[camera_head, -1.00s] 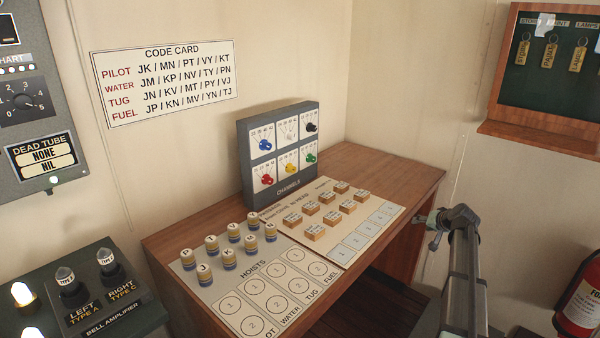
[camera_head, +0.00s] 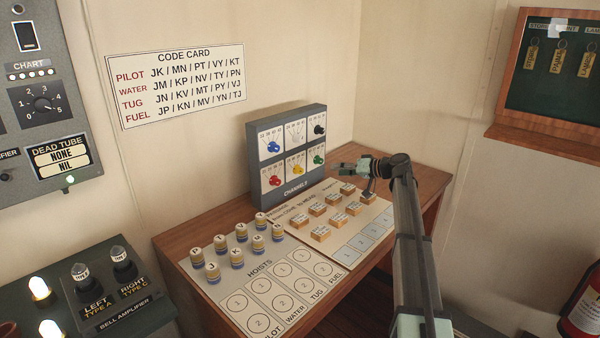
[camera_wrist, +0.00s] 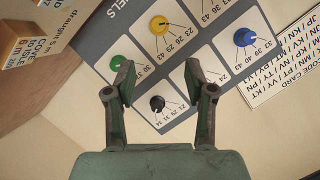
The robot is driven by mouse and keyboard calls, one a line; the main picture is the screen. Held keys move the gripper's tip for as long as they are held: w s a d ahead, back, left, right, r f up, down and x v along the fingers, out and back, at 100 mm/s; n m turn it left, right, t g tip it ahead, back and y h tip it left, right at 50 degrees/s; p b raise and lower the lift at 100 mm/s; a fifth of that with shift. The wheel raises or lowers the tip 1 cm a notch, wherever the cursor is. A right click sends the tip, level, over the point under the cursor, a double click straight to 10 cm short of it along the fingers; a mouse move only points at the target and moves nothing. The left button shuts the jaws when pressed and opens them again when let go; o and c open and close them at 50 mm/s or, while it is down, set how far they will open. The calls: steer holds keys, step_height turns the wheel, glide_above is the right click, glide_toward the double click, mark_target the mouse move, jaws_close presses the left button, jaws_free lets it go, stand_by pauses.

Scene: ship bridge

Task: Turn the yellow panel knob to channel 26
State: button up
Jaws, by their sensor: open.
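The yellow knob (camera_head: 298,169) sits in the lower middle cell of the grey channels panel (camera_head: 315,111) on the desk. It also shows near the top of the wrist view (camera_wrist: 159,26), upside down, with channel numbers including 23, 26 and 29 on lines beside it. I cannot tell surely which number its pointer is on. My gripper (camera_head: 345,168) is in front of the panel's right side, apart from the knob. In the wrist view my gripper (camera_wrist: 157,72) is open and empty, its fingertips just below the yellow knob in the picture.
Green (camera_wrist: 117,63), black (camera_wrist: 157,103) and blue (camera_wrist: 246,37) knobs surround the yellow one; a red knob (camera_head: 275,180) is left of it. Small wooden blocks (camera_head: 320,233) and several lettered pegs (camera_head: 237,257) stand on the desk before the panel.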

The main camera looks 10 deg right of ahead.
mark_target(302, 171)
steer(key=p+x, duration=0.3)
steer(key=x, duration=1.3)
steer(key=shift+w+a+f, duration=0.15)
steer(key=shift+w+f, duration=0.05)
steer(key=shift+w, duration=0.05)
jaws_close()
